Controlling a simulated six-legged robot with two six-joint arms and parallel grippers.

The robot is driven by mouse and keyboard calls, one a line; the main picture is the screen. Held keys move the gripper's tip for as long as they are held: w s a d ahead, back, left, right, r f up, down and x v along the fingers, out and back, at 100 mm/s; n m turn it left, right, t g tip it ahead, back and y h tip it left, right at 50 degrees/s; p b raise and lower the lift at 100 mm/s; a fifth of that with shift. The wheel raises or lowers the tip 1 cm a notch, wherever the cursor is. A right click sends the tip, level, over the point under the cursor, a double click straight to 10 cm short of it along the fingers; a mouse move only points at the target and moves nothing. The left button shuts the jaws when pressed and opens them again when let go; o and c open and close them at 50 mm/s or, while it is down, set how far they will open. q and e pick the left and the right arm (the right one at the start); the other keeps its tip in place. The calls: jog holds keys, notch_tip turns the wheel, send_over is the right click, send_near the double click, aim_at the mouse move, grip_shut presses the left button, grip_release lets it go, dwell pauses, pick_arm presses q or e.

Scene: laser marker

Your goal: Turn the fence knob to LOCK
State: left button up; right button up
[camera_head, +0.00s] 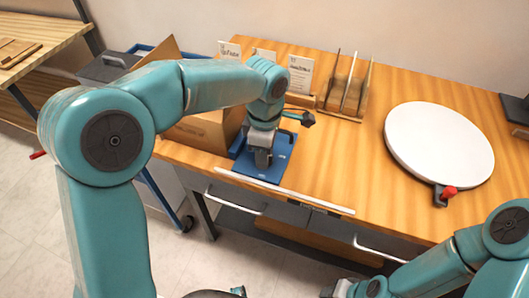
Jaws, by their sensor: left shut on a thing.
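A blue plate (281,166) lies on the wooden table near its front edge, left of the middle. My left gripper (263,160) reaches down over this plate, pointing down, with its fingers shut at the plate. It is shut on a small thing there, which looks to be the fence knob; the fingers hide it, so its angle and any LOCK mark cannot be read. My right gripper (340,290) is low at the bottom edge, away from the plate, partly cut off; its jaws cannot be made out.
An open cardboard box (205,131) stands just left of the plate. White cards (300,74) and a wooden rack (345,88) with upright panels stand behind it. A white round disc (437,143) with a red knob (450,192) at its rim is on the right. Table between is clear.

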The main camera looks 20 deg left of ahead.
pick_arm(q)
jog(key=shift+n, duration=1.1)
jog(key=shift+r, duration=0.15)
jog(key=o, duration=1.1)
jog(key=shift+c, duration=0.2)
notch_tip(320, 180, up, 16)
jog(key=p, duration=0.2)
jog(key=shift+r, duration=0.15)
jog(key=shift+s, duration=0.1)
